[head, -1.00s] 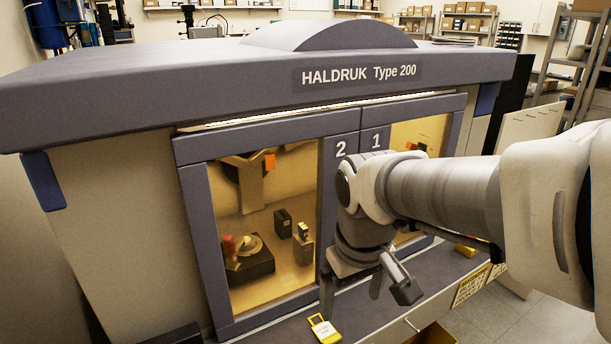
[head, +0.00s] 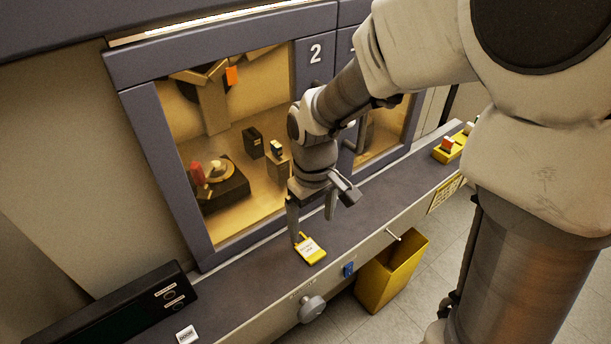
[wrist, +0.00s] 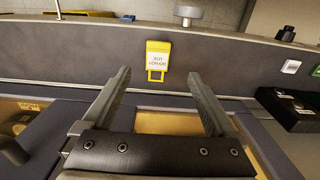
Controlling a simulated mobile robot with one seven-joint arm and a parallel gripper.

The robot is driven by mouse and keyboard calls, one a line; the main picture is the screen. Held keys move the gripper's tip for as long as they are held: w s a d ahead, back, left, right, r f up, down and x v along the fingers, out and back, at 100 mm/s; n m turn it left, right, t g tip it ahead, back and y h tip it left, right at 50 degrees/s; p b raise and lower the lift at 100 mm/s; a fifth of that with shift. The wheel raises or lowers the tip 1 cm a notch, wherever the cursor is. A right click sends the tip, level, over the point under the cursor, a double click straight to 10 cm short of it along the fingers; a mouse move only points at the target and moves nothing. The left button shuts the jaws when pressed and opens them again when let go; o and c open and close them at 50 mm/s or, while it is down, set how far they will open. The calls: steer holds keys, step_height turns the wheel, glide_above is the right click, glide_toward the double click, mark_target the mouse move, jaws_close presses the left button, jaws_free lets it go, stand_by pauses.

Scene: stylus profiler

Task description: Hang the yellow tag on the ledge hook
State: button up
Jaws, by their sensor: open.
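The yellow tag (head: 311,251) lies flat on the dark ledge below door 2. It has a white label with print and a yellow loop at one end. In the wrist view the tag (wrist: 158,60) lies ahead between the fingertips, loop towards me. My gripper (head: 312,225) is open and empty, pointing down just above the ledge beside the tag's loop end. In the wrist view its two fingers (wrist: 158,76) are wide apart, with nothing between them. A pale peg, seemingly the ledge hook (head: 393,234), sticks out of the ledge's front face, right of the tag.
A yellow bin (head: 391,276) stands below the ledge. A round knob (head: 312,309) and a blue piece (head: 348,269) are on the ledge front. A black panel (head: 140,308) sits at the left. A yellow block with red parts (head: 450,146) is at the ledge's far right.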

mark_target(313, 254)
steer(key=f, duration=0.5)
steer(key=f+b, duration=0.1)
steer(key=f, duration=0.4)
steer(key=shift+d, duration=0.2)
steer(key=shift+r, duration=0.1)
steer(key=c, duration=1.4)
step_height(313, 254, up, 5)
steer(key=shift+w+d+f+p, duration=0.1)
steer(key=shift+d+f+p, duration=0.05)
steer(key=shift+p, duration=0.2)
steer(key=s+d+r, duration=0.1)
steer(key=d+r, duration=0.2)
steer(key=d, duration=0.2)
steer(key=s+d+r+p, duration=0.1)
steer(key=s+d+r, duration=0.1)
steer(key=d, duration=0.4)
steer(key=shift+r, duration=0.65)
